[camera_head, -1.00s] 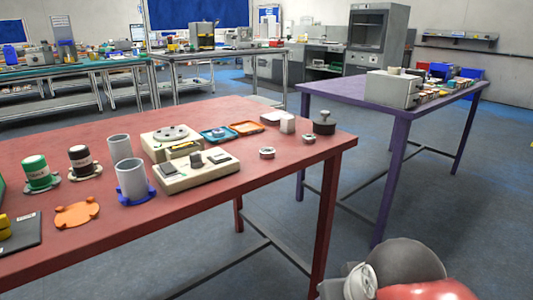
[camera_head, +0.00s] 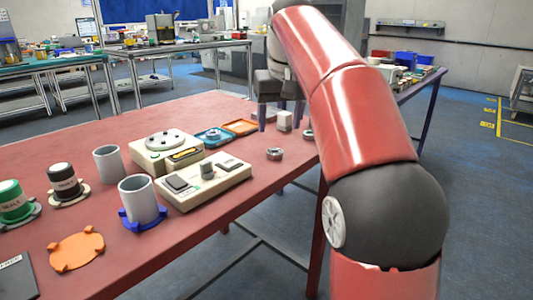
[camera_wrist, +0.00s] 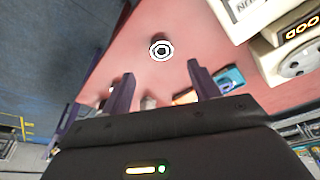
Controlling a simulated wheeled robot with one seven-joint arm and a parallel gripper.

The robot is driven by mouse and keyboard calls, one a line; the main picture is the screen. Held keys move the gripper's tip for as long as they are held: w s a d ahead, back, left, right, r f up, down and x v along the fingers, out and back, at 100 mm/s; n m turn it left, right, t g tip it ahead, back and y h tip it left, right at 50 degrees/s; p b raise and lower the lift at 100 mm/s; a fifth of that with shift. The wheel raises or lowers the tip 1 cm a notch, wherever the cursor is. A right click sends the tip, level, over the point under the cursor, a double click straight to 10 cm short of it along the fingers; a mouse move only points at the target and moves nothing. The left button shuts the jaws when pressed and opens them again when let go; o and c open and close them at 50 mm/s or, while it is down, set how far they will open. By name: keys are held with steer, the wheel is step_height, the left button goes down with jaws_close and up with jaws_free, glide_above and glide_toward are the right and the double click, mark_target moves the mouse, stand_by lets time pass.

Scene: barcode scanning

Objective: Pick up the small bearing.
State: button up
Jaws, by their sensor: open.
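Two small metal ring-shaped bearings sit on the red table (camera_head: 110,130). The nearer bearing (camera_head: 275,154) lies right of the beige control box. It also shows in the wrist view (camera_wrist: 161,49), with a dark center, beyond and between the fingertips. The farther bearing (camera_head: 308,134) is partly hidden by my arm. I cannot tell for sure which is the smaller. My gripper (camera_head: 280,112) points down over the table's far right part, fingers apart and empty. Its two dark fingers also show in the wrist view (camera_wrist: 160,72), not touching the bearing.
A beige control box (camera_head: 225,178) and a beige round-topped device (camera_head: 167,145) stand left of the nearer bearing. A white block (camera_head: 284,120) and blue (camera_head: 213,136) and orange trays (camera_head: 240,127) are behind. Grey cups (camera_head: 140,195) stand left. The table's right edge is close.

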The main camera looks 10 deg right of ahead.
mark_target(275, 151)
steer(key=b+x, duration=0.2)
steer(key=x, duration=0.5)
steer(key=shift+a+f, duration=0.15)
steer(key=shift+f, duration=0.15)
steer(key=c, duration=1.1)
steer(key=shift+r, duration=0.1)
